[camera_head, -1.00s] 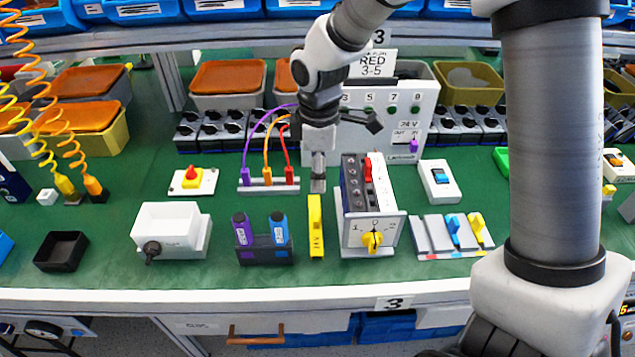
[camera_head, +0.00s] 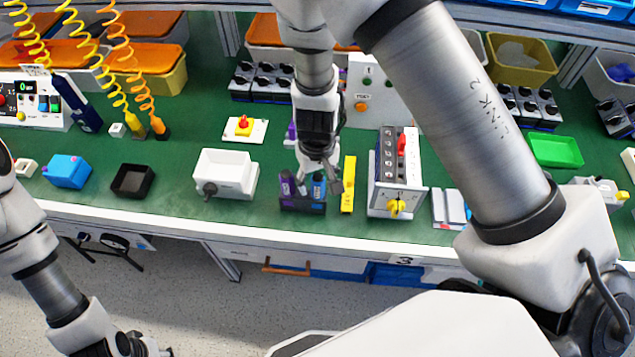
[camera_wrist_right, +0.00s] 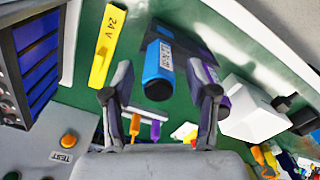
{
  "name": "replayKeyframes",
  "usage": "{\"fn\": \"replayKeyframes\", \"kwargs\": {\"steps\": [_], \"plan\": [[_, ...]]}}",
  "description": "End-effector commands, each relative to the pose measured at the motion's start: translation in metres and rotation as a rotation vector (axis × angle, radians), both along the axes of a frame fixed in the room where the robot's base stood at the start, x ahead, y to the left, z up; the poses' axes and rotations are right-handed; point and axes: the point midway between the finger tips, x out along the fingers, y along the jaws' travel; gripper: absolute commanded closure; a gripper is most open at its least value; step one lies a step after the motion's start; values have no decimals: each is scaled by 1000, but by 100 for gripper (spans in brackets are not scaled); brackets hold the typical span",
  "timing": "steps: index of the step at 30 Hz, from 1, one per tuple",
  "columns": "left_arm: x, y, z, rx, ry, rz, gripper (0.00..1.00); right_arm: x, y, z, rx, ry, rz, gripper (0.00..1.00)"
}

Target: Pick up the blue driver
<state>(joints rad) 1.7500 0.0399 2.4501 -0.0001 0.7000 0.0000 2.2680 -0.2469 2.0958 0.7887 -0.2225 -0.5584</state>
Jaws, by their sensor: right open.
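The blue driver (camera_head: 319,188) stands upright in a dark holder (camera_head: 302,207) on the green bench, beside a purple driver (camera_head: 287,184). My right gripper (camera_head: 320,179) is over the holder and partly hides the drivers. In the right wrist view, the right gripper (camera_wrist_right: 160,95) is open and empty. The blue driver's (camera_wrist_right: 157,78) labelled end lies between its fingers, with no clear contact. The purple driver (camera_wrist_right: 218,97) is partly hidden behind one finger. My left gripper (camera_head: 140,346) is at the bottom left, cut by the frame edge.
A yellow 24 V block (camera_head: 348,184) and a switch box with a yellow knob (camera_head: 395,207) stand just right of the holder. A white box (camera_head: 228,172) stands to its left. A black tray (camera_head: 133,181) and a blue box (camera_head: 67,171) are farther left.

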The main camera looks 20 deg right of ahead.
Motion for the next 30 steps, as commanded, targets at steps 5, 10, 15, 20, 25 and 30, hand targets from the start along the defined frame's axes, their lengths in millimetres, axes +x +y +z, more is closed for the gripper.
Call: {"fn": "replayKeyframes", "kwargs": {"steps": [5,10,15,20,25,30], "plan": [[0,0,-2,0,0,0,60,0,0,-19,0,0,-1,42],[0,0,-2,0,0,0,60,0,0,-18,0,-1,0,42],[0,0,-2,0,0,0,60,0,0,-18,0,-1,0,100],[0,0,-2,0,0,0,60,0,0,-18,0,-1,0,100],[0,0,-2,0,0,0,60,0,0,-16,0,-1,1,100],[0,0,3,0,0,0,60,1,0,8,0,-5,2,100]]}}
